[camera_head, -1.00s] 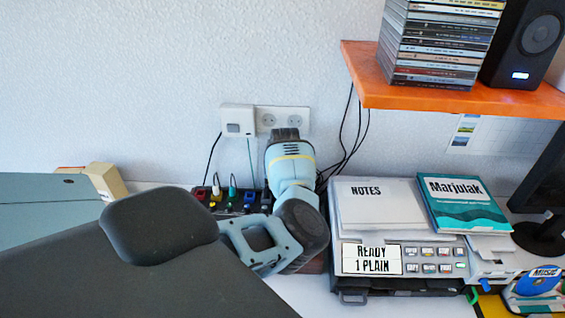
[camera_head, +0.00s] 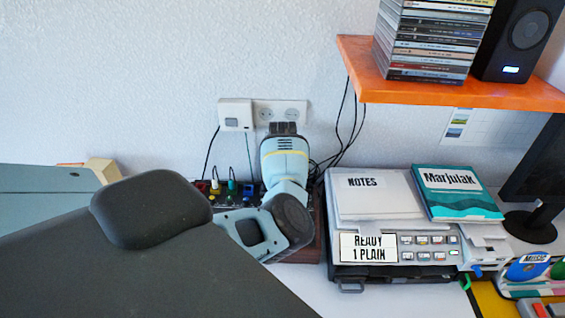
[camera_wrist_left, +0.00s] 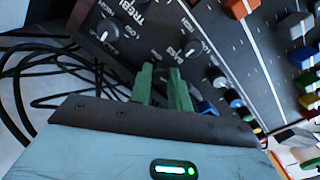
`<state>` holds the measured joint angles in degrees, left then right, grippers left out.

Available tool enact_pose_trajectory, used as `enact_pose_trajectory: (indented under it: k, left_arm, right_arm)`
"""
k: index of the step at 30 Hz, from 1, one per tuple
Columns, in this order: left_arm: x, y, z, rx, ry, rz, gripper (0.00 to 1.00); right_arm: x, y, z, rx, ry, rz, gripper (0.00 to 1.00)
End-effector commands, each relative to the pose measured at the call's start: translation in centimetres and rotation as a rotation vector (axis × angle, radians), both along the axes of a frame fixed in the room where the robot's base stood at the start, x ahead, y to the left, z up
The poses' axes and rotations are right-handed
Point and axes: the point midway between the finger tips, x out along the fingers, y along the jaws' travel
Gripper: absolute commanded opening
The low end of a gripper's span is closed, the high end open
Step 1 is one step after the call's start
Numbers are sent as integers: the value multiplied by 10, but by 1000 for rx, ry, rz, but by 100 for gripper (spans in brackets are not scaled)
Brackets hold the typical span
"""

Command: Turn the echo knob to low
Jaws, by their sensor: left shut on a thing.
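The mixer panel (camera_wrist_left: 225,70) fills the upper part of the left wrist view, with printed labels, dark round knobs and coloured slider caps. In the head view the mixer (camera_head: 232,188) is mostly hidden behind my left arm. My left gripper (camera_wrist_left: 161,76) has its green fingers closed together on a small dark knob at the panel, low among the knobs. That knob is almost wholly covered and its label cannot be read. A knob (camera_wrist_left: 108,33) near the treble label and one by the bass label (camera_wrist_left: 192,48) stand apart from the fingers. My right gripper is not in view.
Black cables (camera_wrist_left: 35,75) lie left of the panel. In the head view a printer (camera_head: 400,245) with notes and a book stands right of the mixer. An orange shelf (camera_head: 450,85) holds discs and a speaker. Wall sockets (camera_head: 280,110) are behind.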

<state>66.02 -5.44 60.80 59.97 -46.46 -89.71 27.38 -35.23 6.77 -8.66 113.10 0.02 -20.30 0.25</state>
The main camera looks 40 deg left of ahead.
Motion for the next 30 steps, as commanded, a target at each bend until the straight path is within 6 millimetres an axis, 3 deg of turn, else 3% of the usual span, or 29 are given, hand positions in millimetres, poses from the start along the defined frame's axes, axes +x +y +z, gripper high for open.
enact_pose_trajectory:
  k: [13, 14, 15, 24, 30]
  left_arm:
    - [0, 0, 0, 0, 1, 8, 0]
    - [0, 0, 0, 0, 1, 8, 23]
    - [0, 0, 0, 0, 1, 8, 28]
    - [0, 0, 2, 1, 0, 8, 28]
    - [1, 0, 25, 2, -5, 8, 28]
  right_arm:
    - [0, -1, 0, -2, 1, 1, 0]
    - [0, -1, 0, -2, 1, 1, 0]
    - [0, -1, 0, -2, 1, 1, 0]
    - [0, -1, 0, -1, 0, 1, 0]
    - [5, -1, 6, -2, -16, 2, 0]
